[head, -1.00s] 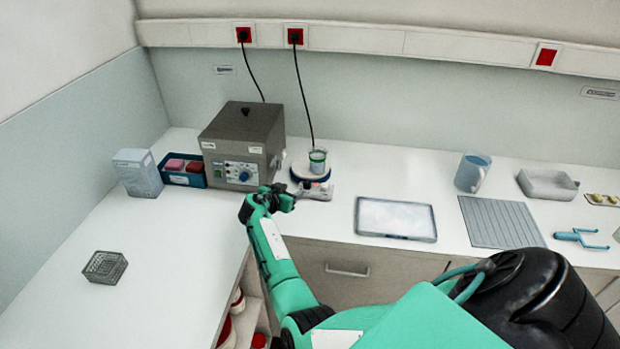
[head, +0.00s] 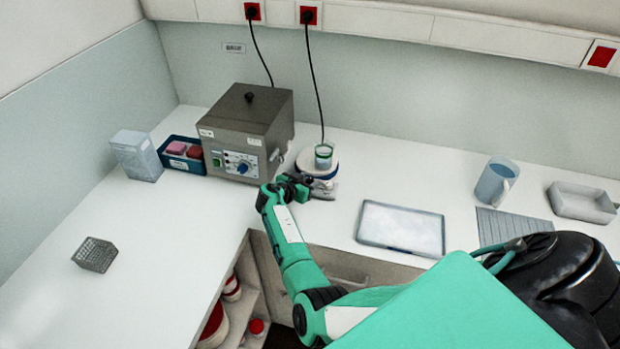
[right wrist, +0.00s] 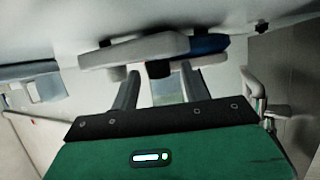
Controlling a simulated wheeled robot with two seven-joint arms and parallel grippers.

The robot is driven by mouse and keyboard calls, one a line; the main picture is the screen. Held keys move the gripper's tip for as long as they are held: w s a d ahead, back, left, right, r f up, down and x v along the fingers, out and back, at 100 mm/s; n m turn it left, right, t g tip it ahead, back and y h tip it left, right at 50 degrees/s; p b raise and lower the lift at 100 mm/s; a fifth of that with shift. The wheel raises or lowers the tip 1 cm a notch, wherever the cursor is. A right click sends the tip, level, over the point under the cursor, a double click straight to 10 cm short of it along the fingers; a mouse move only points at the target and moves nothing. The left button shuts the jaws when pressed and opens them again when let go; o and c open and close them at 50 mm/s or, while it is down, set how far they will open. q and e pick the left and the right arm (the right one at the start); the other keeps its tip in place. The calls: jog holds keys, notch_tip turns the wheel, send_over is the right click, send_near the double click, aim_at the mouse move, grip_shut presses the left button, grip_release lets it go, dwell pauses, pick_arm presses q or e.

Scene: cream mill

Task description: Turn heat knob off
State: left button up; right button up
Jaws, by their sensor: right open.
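The hot plate (head: 330,172) is a small white unit with a blue-edged round top, standing on the back counter. A beaker of green liquid (head: 323,156) stands on it. In the right wrist view the hot plate's white body (right wrist: 150,47) shows close ahead, with a black knob (right wrist: 158,69) and a grey knob (right wrist: 116,73) on its near side. My right gripper (head: 303,183) is at the hot plate's front left. It is open and empty, and in the right wrist view the black knob appears between its fingertips (right wrist: 159,72). Contact cannot be told. My left gripper is not in view.
A grey box unit (head: 237,135) with a blue dial stands left of the hot plate, close to my right gripper. A tray (head: 400,228) lies to the right. A jug (head: 495,182) stands farther right. The left counter is mostly clear around a wire basket (head: 95,254).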

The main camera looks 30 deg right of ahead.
jog(key=shift+c, duration=0.8)
jog(key=c, duration=0.8)
